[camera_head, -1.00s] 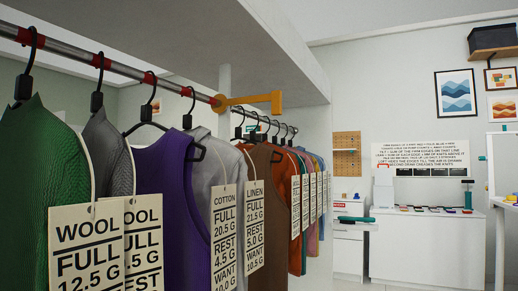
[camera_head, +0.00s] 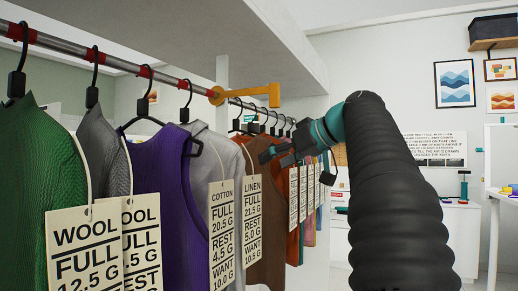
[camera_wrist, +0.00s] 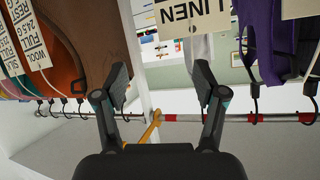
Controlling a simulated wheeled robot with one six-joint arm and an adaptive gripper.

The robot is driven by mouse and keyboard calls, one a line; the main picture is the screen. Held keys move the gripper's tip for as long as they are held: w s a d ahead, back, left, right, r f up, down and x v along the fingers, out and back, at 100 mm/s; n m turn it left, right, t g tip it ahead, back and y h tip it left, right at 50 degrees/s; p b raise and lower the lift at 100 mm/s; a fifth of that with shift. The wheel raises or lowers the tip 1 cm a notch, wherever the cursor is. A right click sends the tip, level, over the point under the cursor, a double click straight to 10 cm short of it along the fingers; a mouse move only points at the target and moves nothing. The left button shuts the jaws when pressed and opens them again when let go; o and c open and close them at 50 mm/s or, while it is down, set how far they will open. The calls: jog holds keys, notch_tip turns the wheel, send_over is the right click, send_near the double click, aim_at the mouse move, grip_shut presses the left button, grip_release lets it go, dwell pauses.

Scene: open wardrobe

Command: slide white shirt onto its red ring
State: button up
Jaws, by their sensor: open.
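Red rings mark the rail, one (camera_head: 145,72) above the purple garment and one (camera_head: 213,95) by the yellow bracket. I cannot tell which is the shirt's. My gripper (camera_wrist: 162,84) is open and empty beside the brown garment's shoulder. In the upside-down wrist view, a pale strip, probably the shirt (camera_wrist: 199,48), shows between the fingers, behind the linen tag (camera_wrist: 192,14).
Green (camera_head: 50,150), grey (camera_head: 105,145) and purple (camera_head: 160,180) garments hang left of the shirt. The brown garment (camera_head: 262,185) and several others hang right. The floor right is partly hidden by my arm.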

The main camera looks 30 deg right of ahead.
aim_at(217, 171)
jog(key=s+a+r+n+y, duration=0.2)
jog(key=a+r+n, duration=0.1)
jog(key=a+n, duration=0.1)
jog(key=x, duration=1.3)
jog(key=shift+w+f, duration=0.2)
jog(key=shift+f, duration=0.3)
grip_shut()
jog(key=shift+s+a+b, duration=0.55)
jog(key=shift+a+b, duration=0.1)
jog(key=shift+a, duration=0.1)
grip_release()
jog(key=shift+s, duration=0.1)
